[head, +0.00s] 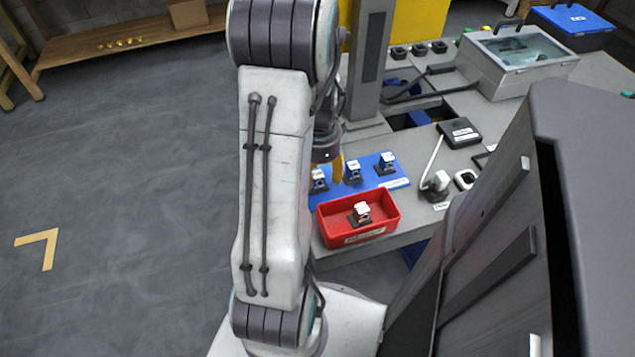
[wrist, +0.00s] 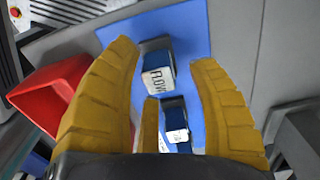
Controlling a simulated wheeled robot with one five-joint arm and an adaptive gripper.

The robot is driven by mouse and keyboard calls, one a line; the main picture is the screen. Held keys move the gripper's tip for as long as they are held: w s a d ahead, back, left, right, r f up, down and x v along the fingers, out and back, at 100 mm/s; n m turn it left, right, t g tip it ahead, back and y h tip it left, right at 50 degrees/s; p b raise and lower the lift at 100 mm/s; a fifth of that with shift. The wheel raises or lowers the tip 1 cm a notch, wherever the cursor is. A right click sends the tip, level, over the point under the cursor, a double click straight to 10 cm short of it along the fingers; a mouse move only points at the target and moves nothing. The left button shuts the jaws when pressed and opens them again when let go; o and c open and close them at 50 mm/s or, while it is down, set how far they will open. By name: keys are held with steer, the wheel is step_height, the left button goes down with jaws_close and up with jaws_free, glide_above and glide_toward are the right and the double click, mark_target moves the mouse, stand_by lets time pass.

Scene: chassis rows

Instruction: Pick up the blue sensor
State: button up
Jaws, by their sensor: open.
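Several small sensors with dark blue bodies and white labels stand on a blue mat (head: 400,183). In the head view they form a row: a left sensor (head: 319,182), a middle sensor (head: 353,173) and a right sensor (head: 387,163). My gripper (head: 338,170) points down over the mat, its yellow fingers partly hidden by my arm. In the wrist view the gripper (wrist: 164,58) is open. A sensor labelled "FLOW" (wrist: 156,72) shows between its fingertips, and another sensor (wrist: 175,120) shows nearer the palm. I cannot tell if the fingers touch either.
A red bin (head: 330,223) holding one white-topped sensor (head: 362,213) stands in front of the mat. A grey post (head: 370,65) rises behind the mat.

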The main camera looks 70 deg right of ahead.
steer(key=shift+f, duration=0.1)
jaws_close()
stand_by(0.6)
